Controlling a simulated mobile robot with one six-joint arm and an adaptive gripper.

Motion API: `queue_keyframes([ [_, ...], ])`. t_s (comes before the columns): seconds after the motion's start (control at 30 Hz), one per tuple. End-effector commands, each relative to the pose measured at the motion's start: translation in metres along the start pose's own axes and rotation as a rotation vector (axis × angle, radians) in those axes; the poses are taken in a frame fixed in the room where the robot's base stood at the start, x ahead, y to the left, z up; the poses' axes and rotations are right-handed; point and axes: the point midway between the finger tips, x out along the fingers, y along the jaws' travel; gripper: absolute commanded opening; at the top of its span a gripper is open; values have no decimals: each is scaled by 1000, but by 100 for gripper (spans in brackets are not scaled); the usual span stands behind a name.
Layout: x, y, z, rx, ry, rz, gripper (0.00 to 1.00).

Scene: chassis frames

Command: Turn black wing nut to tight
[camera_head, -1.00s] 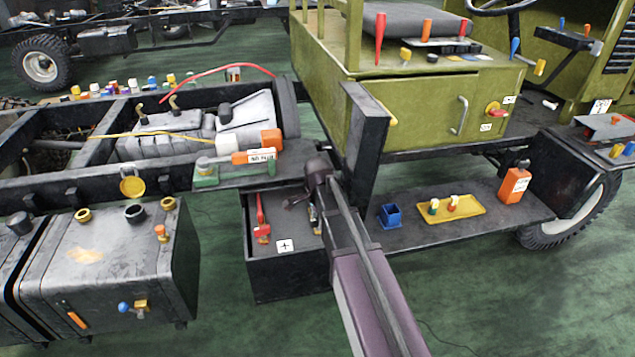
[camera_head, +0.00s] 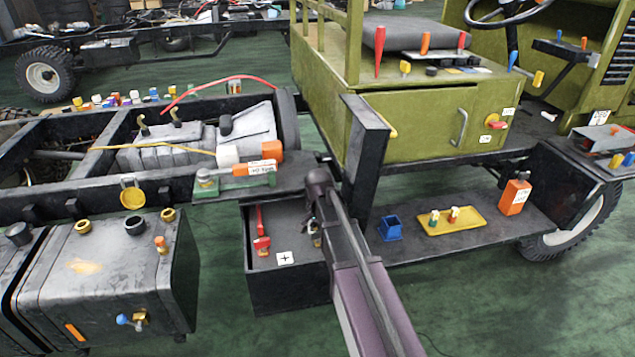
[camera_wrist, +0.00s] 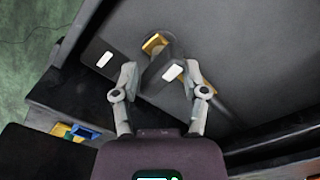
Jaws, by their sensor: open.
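My gripper (camera_wrist: 160,75) is open and points down into the dark open box (camera_head: 290,292) under the chassis rail. In the head view my arm mostly hides the gripper. In the wrist view a dark piece with a white mark (camera_wrist: 172,71) lies between the fingers, beside a brass-coloured part (camera_wrist: 155,43). A second dark piece with a white mark (camera_wrist: 103,60) lies just left of the left finger. One of these dark pieces may be the black wing nut; I cannot tell which, nor whether a finger touches it.
In the box are a red-handled part (camera_head: 261,242) and a white plus label (camera_head: 285,258). To the right, a shelf holds a blue bin (camera_head: 390,229), a yellow tray (camera_head: 475,218) and an orange bottle (camera_head: 514,197). A dark upright post (camera_head: 366,150) stands close to my arm.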

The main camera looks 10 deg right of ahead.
Motion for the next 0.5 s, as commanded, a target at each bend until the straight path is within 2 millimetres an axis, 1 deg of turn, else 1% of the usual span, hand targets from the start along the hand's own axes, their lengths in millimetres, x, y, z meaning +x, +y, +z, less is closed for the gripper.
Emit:
queue_keyframes([
  [0.5, 0, 0, 0, -350, 0, 0, 57],
])
